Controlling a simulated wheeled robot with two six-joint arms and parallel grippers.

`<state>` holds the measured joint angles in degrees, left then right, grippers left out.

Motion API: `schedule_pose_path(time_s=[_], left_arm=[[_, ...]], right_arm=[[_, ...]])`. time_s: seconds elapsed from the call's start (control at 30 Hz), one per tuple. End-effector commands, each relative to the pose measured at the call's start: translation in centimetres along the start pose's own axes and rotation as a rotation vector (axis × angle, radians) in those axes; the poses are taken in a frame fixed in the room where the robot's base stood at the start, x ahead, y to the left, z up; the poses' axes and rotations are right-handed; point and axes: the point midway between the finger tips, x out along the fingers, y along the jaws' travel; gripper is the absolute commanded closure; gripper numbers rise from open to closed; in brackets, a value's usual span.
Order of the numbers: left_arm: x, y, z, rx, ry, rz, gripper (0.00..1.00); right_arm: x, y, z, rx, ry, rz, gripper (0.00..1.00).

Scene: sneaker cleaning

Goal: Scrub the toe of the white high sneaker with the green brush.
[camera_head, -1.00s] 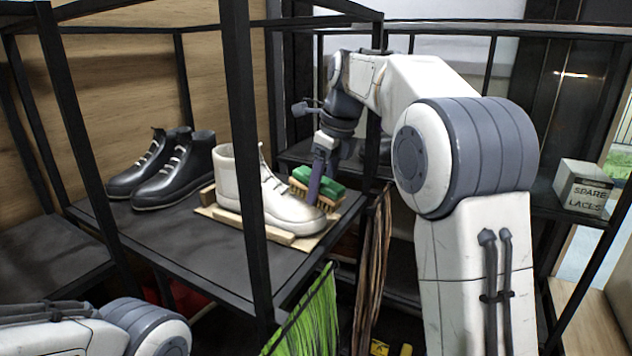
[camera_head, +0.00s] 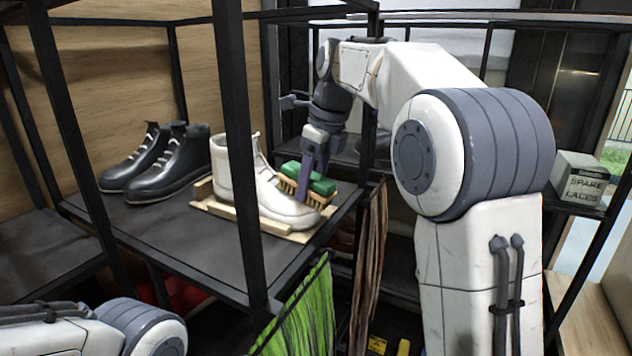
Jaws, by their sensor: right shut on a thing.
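The white high sneaker (camera_head: 284,206) stands upright on a light wooden board with raised strips (camera_head: 250,222), its toe pointing right. A black frame post crosses in front of its middle. My right gripper (camera_head: 304,194) reaches down from above and is shut on the brush. The brush overlaps the toe in the picture; whether the bristles touch the toe, I cannot tell. Of my left arm only a link shows at the lower left; its gripper is out of view.
A pair of black high shoes (camera_head: 165,162) stands left of the sneaker on the dark shelf (camera_head: 165,240). Black frame posts rise in front. Green laces (camera_head: 305,315) and brown laces (camera_head: 372,255) hang below the shelf. A "SPARE LACES" box (camera_head: 582,182) stands at the right.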

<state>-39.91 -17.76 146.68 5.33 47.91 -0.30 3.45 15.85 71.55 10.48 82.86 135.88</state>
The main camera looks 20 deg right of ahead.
Motion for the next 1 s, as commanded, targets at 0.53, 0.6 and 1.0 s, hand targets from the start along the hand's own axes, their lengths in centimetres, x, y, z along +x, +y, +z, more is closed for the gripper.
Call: schedule_pose_path(time_s=[0.53,0.6,1.0], left_arm=[[1.1,-0.1,0.1,0.000,0.000,0.000,0.50],[1.1,-0.1,0.1,0.000,0.000,0.000,0.50],[-0.5,0.0,0.0,0.000,0.000,0.000,0.50]], right_arm=[[0.4,4.1,-0.4,-0.002,0.010,0.014,1.00],[0.3,4.2,-0.4,-0.002,0.010,0.014,1.00],[-1.5,4.0,-0.3,0.001,0.005,0.006,1.00]])
